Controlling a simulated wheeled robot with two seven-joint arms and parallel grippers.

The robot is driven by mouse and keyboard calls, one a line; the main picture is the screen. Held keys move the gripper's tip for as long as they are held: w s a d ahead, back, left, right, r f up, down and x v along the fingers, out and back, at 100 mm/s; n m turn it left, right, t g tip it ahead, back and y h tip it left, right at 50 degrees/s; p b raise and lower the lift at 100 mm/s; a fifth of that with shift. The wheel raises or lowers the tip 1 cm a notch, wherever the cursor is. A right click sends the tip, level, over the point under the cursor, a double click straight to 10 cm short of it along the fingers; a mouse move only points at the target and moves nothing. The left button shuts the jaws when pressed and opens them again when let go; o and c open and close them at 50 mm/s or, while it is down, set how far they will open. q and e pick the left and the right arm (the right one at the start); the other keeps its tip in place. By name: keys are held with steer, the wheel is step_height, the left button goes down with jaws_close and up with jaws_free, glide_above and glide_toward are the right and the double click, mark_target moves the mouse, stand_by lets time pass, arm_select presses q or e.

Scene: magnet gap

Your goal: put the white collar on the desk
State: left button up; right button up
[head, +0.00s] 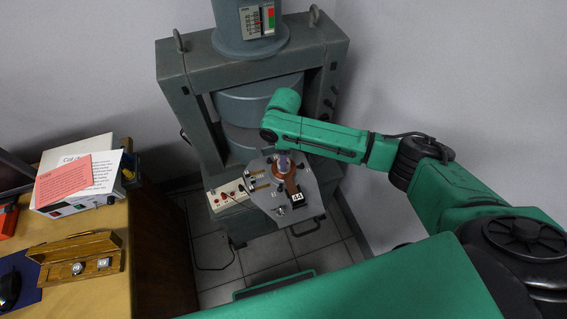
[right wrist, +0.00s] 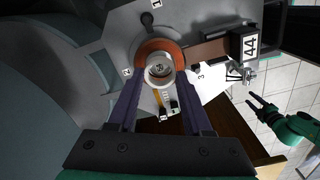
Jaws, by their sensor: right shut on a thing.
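The white collar (right wrist: 160,70) shows in the right wrist view as a pale ring with a dark centre. My right gripper (right wrist: 159,78) is shut on it, one dark purple finger on each side. The collar is at the middle of a copper-coloured ring (right wrist: 146,49) on the grey plate; I cannot tell whether it still touches anything below. In the head view my right gripper (head: 284,157) is over the plate (head: 263,197) and mostly hides the collar. The wooden desk (head: 150,262) is at the left. My left gripper (right wrist: 264,109) shows open and empty in the right wrist view.
A wooden case (head: 96,256), a white box with papers (head: 91,177) and a blue mat (head: 22,275) occupy the desk. Bare wood shows near its right edge. The big grey magnet frame (head: 187,105) stands behind the plate. A block marked 44 (head: 297,200) sits on the plate.

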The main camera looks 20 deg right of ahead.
step_height(320, 180, up, 3)
steer(key=shift+f+p, duration=0.15)
steer(key=shift+p, duration=1)
steer(key=shift+f, duration=0.1)
